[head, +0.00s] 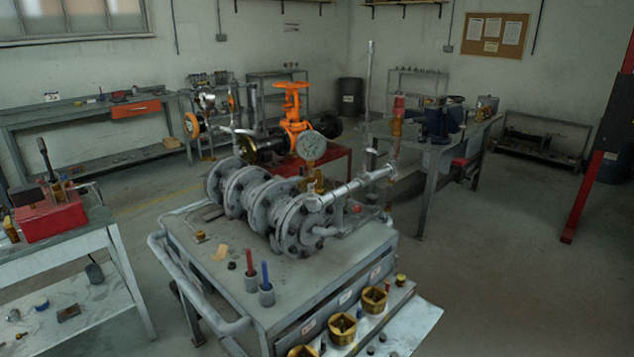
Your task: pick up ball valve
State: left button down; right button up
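Neither of my grippers shows in the head view. I cannot tell for sure which part is the ball valve. A brass fitting with a red top (397,116) sits upright on a pipe at the right end of the grey flanged pipe assembly (270,208). Several open brass pieces (342,327) stand in a row along the front ledge of the cart. An orange gate valve with a handwheel (294,120) stands behind the assembly. A round pressure gauge (311,146) rises from the assembly's middle.
The grey cart (330,278) carries the assembly, with red and blue handled tools (259,279) in cups at its front left. A side bench (65,245) with a red box (50,215) stands left. A workbench with a vise (440,118) stands back right.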

aim_at(318, 185)
jog(key=i+l+u, duration=0.4)
jog(key=l, duration=0.15)
jog(key=i+l+u, duration=0.25)
jog(key=l+u, duration=0.2)
jog(key=l, duration=0.25)
jog(key=i+l+u, duration=0.2)
jog(key=l, duration=0.2)
jog(key=l+u, duration=0.2)
jog(key=l, duration=0.15)
jog(key=i, duration=0.05)
